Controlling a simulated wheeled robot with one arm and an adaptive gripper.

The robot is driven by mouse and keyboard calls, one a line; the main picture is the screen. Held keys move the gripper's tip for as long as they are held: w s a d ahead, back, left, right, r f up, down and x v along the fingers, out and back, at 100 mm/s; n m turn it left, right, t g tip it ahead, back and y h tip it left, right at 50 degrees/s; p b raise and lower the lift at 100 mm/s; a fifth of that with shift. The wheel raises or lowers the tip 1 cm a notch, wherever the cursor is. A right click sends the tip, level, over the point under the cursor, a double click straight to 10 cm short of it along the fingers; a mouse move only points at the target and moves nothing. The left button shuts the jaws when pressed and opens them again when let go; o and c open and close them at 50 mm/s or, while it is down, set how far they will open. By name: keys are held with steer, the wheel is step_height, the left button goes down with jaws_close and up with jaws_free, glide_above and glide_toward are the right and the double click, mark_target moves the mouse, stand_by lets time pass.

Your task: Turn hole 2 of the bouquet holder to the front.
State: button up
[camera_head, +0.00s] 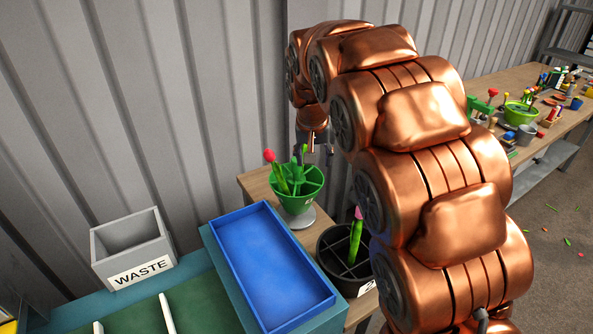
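A green bowl-shaped holder (308,187) with dividers stands on a grey round foot on the wooden table, behind the blue tray. A red tulip and green stems stand in its left and back part; its right and front sections look empty. A small pale mark shows on its front right wall, too small to read. My gripper (311,152) points down just above and behind the holder's back rim. Its fingers are small, dark and partly hidden by the stems and my arm, so whether it is open or shut is unclear. I cannot tell whether it touches the holder.
A black divided pot (331,262) with a pink tulip and a white label stands in front, partly behind my arm. The blue tray (216,237) is empty. A grey WASTE box (107,262) stands left. A cluttered bench (515,78) is at the right.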

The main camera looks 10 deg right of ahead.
steer(key=t+b, duration=0.1)
steer(key=b, duration=0.1)
glide_above(297, 183)
steer(key=s, duration=0.1)
step_height(297, 183, down, 4)
steer(key=shift+t, duration=0.3)
steer(key=shift+a+p+x, duration=0.2)
steer(key=shift+p+x, duration=0.3)
steer(key=shift+x, duration=1.4)
steer(key=shift+a+p+x, duration=0.15)
steer(key=shift+p+x, duration=0.3)
steer(key=shift+x, duration=1.45)
jaws_close()
